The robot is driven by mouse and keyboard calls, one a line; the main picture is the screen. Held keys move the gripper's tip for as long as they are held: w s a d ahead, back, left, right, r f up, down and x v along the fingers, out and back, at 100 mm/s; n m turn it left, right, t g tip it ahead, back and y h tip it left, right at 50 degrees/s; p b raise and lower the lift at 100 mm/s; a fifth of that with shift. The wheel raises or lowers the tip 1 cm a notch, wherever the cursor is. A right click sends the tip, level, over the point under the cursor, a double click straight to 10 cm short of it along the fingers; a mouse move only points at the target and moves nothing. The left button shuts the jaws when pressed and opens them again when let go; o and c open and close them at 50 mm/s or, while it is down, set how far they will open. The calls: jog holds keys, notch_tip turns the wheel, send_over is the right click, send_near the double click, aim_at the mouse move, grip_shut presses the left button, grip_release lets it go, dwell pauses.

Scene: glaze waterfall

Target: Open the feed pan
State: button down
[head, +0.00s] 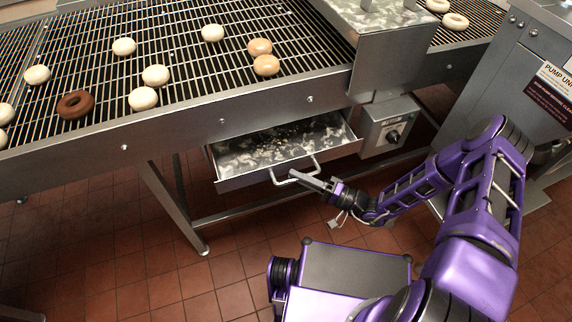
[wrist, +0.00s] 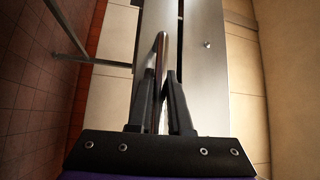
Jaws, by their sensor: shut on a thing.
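The feed pan (head: 237,181) is a shallow metal drawer under the conveyor, drawn partly out toward me. Its floor is streaked with white glaze and dark crumbs. A bar handle (head: 291,180) stands out from its front. My gripper (head: 318,184) reaches the handle from the right and is shut on it. In the wrist view the two dark fingers (wrist: 162,95) lie on either side of the handle bar (wrist: 160,48), with the pan's flat metal front (wrist: 208,75) behind. The back of the pan is hidden under the conveyor.
The wire conveyor (head: 190,75) above carries several pale doughnuts and a brown ring (head: 75,105). A grey control box with a knob (head: 391,124) hangs right of the pan. A conveyor leg (head: 172,205) stands at left. The tiled floor (head: 215,275) before the pan is clear.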

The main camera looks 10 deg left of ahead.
jog(key=s+d+p, duration=0.1)
jog(key=s+d, duration=0.7)
jog(key=s, duration=0.4)
jog(key=s+d+p, duration=0.1)
jog(key=s+d, duration=0.6)
jog(key=s, duration=0.6)
jog(key=shift+s+d, duration=0.3)
jog(key=shift+d, duration=0.1)
jog(key=c, duration=0.9)
grip_release()
jog(key=shift+o, duration=0.2)
jog(key=b+v, duration=0.1)
jog(key=v, duration=1.6)
jog(key=shift+d+b, duration=0.25)
jog(key=shift+b, duration=0.05)
